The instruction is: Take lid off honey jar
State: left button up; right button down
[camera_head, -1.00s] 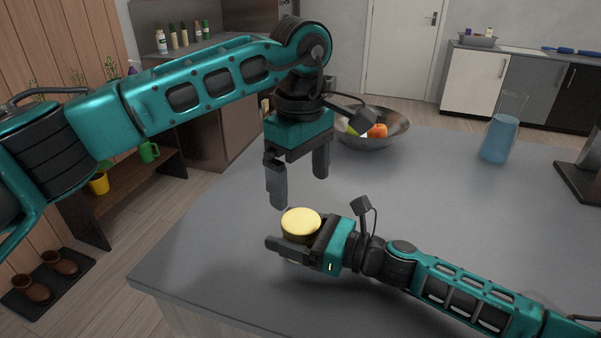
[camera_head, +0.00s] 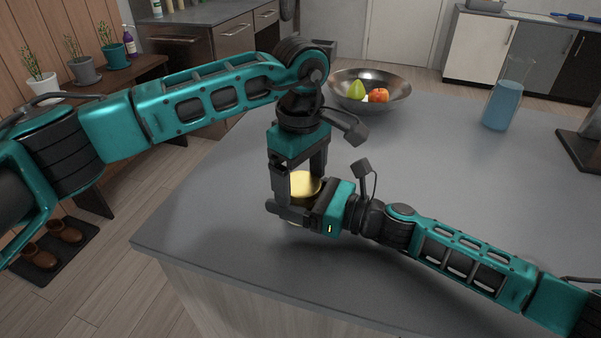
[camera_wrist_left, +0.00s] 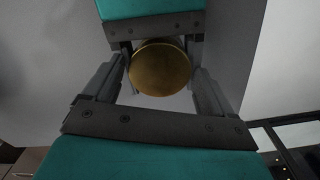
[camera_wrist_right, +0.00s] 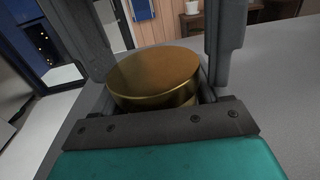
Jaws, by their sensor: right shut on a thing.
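The honey jar's round gold lid (camera_head: 304,184) shows between my grippers over the grey counter. It also shows in the left wrist view (camera_wrist_left: 160,68) and the right wrist view (camera_wrist_right: 155,75). My left gripper (camera_head: 300,178) points down from above, open, with one finger on each side of the lid and small gaps visible. My right gripper (camera_head: 288,208) lies low and level, shut on the honey jar below the lid. The jar's body is mostly hidden by the right gripper's fingers. The lid sits on the jar, which looks upright.
A metal bowl (camera_head: 345,92) with a pear and red-orange fruit stands behind the grippers. A pitcher of blue liquid (camera_head: 502,104) stands at the back right, near a dark stand (camera_head: 582,150). The counter's near edge is close below the jar. The counter's middle right is clear.

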pick_arm(q)
jog(key=c, duration=0.9)
jog(key=n, duration=1)
jog(key=o, duration=1.2)
jog(key=shift+s, duration=0.1)
jog(key=shift+d, duration=0.1)
jog(key=shift+r, duration=2.35)
jog(key=shift+c, duration=0.5)
notch_tip(320, 180, up, 3)
jog(key=m, duration=0.5)
jog(key=shift+m, duration=0.3)
jog(key=shift+f, duration=3.9)
